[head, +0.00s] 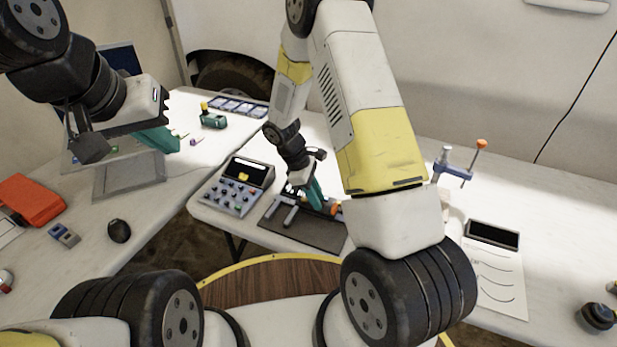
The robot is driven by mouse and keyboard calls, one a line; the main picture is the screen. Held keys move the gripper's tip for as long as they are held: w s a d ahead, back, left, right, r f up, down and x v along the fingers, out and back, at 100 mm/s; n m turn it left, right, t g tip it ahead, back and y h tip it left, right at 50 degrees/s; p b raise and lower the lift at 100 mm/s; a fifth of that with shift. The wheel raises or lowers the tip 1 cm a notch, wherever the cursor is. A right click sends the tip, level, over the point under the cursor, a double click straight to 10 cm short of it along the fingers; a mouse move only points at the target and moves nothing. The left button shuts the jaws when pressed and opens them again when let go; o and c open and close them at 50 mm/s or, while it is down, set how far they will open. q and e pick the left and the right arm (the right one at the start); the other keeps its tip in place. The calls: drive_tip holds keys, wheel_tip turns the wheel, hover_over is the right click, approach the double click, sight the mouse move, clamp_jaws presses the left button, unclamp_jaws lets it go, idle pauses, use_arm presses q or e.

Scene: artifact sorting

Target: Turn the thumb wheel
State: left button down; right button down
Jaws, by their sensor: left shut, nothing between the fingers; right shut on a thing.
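My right gripper (315,194) has teal fingers and reaches down to a small fixture (290,215) on a dark mat (300,235). It is shut on a part of that fixture; the fingers hide which part. An orange piece (335,209) shows just right of the fingertips. I cannot make out the thumb wheel clearly; it may be hidden at the fingers. My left gripper (162,140), also teal, is shut and empty above the left table, well away from the fixture.
A grey button box (232,197) stands just left of the mat. A blue clamp with an orange knob (481,144) and a paper sheet (497,280) are on the right. A green device (212,119), an orange case (32,199) and a dark mouse-like object (119,231) are on the left table.

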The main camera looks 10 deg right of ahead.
drive_tip(key=m, duration=0.2)
drive_tip(key=m+g, duration=0.1)
drive_tip(key=m, duration=0.1)
drive_tip(key=shift+w+d+m+g+y, duration=0.2)
drive_tip(key=shift+m+g+y, duration=0.1)
drive_tip(key=shift+y, duration=0.1)
drive_tip(key=shift+d+m+g+y, duration=0.1)
drive_tip(key=shift+m+g+y, duration=0.3)
drive_tip(key=shift+m, duration=1.1)
drive_tip(key=shift+d, duration=0.1)
drive_tip(key=c, duration=1.2)
unclamp_jaws()
drive_tip(key=shift+w+r, duration=0.1)
drive_tip(key=shift+r, duration=0.25)
drive_tip(key=v, duration=0.7)
